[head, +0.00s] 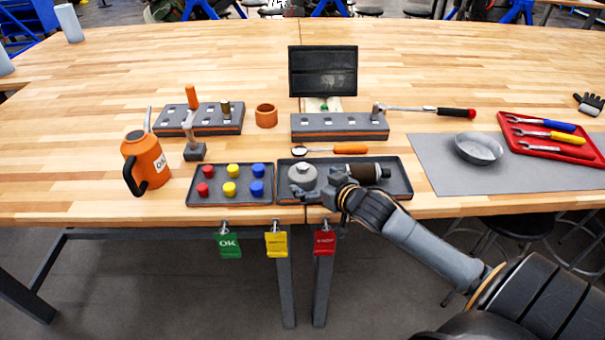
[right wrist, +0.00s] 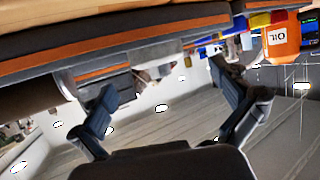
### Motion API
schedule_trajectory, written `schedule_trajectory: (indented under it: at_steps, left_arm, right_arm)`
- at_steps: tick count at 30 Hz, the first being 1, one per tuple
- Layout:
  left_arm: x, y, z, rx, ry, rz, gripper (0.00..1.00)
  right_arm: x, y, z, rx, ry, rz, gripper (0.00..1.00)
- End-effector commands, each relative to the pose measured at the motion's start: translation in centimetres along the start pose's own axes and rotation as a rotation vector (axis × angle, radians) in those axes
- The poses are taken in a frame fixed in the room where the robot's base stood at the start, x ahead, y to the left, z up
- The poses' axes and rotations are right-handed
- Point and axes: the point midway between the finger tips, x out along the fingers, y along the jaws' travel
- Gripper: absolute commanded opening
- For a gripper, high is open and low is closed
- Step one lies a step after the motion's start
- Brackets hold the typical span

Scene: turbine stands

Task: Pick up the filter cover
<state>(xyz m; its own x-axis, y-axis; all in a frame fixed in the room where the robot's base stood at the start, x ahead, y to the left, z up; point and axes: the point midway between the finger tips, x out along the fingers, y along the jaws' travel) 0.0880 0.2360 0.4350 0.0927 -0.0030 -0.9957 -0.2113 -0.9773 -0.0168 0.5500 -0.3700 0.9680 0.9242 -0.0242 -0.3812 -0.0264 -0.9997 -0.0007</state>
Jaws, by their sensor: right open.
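A light grey, rounded, knobbed piece, which looks like the filter cover (head: 302,174), sits at the left end of the dark right-hand tray (head: 403,186) in the head view. A dark cylinder with a pale end, perhaps the filter (head: 362,172), lies at the right of that tray. My right gripper (head: 303,193) is low over the tray's front, close by the grey piece. I cannot tell whether they touch. In the right wrist view its two fingers (right wrist: 170,98) are spread, with nothing clearly held between them. My left gripper is out of view.
A tray of coloured knobs (head: 231,199) stands just left. An orange oil can (head: 148,160) stands beyond it. A grey bowl (head: 478,149) and red wrench tray (head: 545,150) are right.

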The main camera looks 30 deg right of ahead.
Motion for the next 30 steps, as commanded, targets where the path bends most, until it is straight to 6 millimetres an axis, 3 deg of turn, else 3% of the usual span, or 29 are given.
schedule_trajectory:
  at_steps: [3, 11, 21, 30]
  left_arm:
    - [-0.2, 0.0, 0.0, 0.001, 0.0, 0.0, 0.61]
    - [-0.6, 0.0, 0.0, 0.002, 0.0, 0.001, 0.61]
    - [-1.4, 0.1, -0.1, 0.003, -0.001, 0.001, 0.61]
    - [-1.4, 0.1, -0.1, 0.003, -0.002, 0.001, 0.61]
  right_arm:
    - [1.4, 0.0, 0.0, 0.001, -0.001, 0.001, 1.0]
    - [2.9, 0.1, -0.1, 0.0, -0.002, 0.001, 1.0]
    - [6.9, 0.5, -0.1, 0.001, -0.002, 0.001, 1.0]
    - [7.3, 0.5, 0.0, 0.0, -0.002, 0.0, 1.0]
